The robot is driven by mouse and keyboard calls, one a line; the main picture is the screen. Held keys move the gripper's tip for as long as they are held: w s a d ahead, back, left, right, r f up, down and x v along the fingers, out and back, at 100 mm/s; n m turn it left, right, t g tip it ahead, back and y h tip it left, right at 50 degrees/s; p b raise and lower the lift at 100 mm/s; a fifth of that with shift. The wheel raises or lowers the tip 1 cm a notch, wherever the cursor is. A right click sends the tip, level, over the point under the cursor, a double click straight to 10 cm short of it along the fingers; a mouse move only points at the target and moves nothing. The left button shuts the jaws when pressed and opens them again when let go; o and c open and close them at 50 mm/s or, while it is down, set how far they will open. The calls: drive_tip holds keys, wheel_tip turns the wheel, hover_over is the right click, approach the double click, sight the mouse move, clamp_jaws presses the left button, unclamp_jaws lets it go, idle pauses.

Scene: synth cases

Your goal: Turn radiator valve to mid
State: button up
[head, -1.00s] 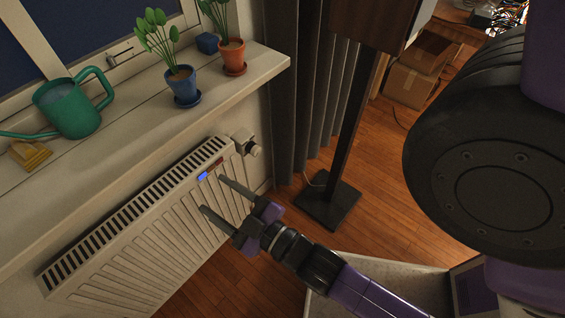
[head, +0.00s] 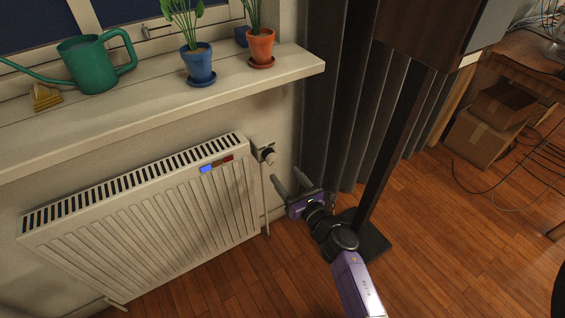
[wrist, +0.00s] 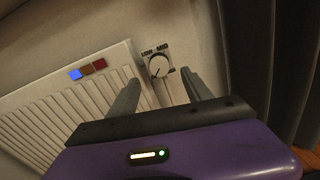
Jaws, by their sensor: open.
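The radiator valve (head: 266,155) is a white round knob at the upper right end of the white radiator (head: 150,215). In the wrist view the knob (wrist: 158,66) shows face on, with a dark mark towards its lower left. The label LOW (wrist: 147,53) is at its upper left and MID (wrist: 163,48) above it; any label further right is not readable. My gripper (head: 285,174) is open and empty, just right of and below the knob in the head view. In the wrist view its fingers point towards the knob, one either side, with no visible contact.
A strip on the radiator has a bright blue light (wrist: 75,74) and dimmer brown and red ones. The windowsill (head: 140,107) above holds a green watering can (head: 90,65) and potted plants (head: 199,63). Grey curtains (head: 350,110) and a dark stand (head: 395,150) are to the right.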

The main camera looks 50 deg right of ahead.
sight(274, 161)
drive_tip(key=shift+b+x, duration=0.95)
drive_tip(key=shift+x, duration=2.9)
drive_tip(key=shift+a, duration=0.1)
clamp_jaws()
